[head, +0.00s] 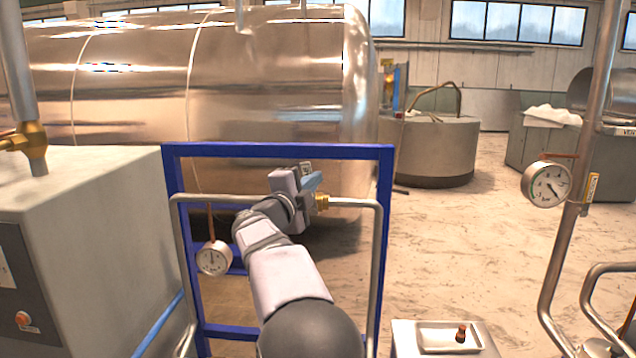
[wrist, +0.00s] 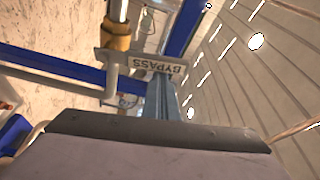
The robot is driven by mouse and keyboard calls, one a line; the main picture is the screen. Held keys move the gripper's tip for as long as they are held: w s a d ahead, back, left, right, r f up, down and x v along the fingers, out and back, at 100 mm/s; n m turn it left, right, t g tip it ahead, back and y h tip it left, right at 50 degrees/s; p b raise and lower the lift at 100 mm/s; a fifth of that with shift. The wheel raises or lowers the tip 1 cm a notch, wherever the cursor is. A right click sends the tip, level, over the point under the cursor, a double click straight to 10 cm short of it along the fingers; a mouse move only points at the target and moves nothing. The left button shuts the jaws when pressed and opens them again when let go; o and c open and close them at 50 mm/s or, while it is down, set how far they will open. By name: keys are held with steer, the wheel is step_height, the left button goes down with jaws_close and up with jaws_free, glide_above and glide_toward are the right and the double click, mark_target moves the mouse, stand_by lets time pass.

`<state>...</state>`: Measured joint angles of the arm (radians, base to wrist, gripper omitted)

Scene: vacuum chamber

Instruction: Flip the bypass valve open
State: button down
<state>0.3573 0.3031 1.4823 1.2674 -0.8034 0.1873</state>
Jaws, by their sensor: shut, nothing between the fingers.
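The bypass valve sits on the grey pipe inside the blue frame in the head view. Its brass fitting (head: 322,202) shows just right of my gripper, and most of the valve is hidden behind the gripper. In the wrist view the brass fitting (wrist: 117,37) is at the upper left, beside a tag reading BYPASS (wrist: 155,68). My gripper (head: 316,178) is at the valve, with its blue-grey fingers together and nothing between them. In the wrist view the fingers (wrist: 161,86) end close to the tag; I cannot tell if they touch. The lever's position is unclear.
The blue frame (head: 280,151) surrounds the pipe run, with a round gauge (head: 213,258) at left. A grey cabinet (head: 90,220) stands left. A pipe with another gauge (head: 546,185) is at right. A small white tray (head: 440,338) is at the bottom. A large metal tank (head: 250,90) stands behind.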

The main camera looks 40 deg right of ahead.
steer(key=w+a+f+n+t+b, duration=0.3)
steer(key=n+b, duration=0.1)
steer(key=n, duration=0.6)
steer(key=w+a+f+n+t+y+b, duration=0.1)
steer(key=w+a+f+n+t+b, duration=0.2)
steer(key=n, duration=0.7)
steer(key=shift+w+a+f+n+t+y+b, duration=0.25)
steer(key=shift+f+t+b, duration=0.45)
steer(key=shift+b, duration=0.5)
steer(key=shift+s+f, duration=0.1)
steer(key=shift+f, duration=0.05)
step_height(320, 180, up, 5)
steer(key=p, duration=0.4)
steer(key=b+v, duration=0.6)
steer(key=v, duration=0.4)
steer(key=shift+f, duration=0.2)
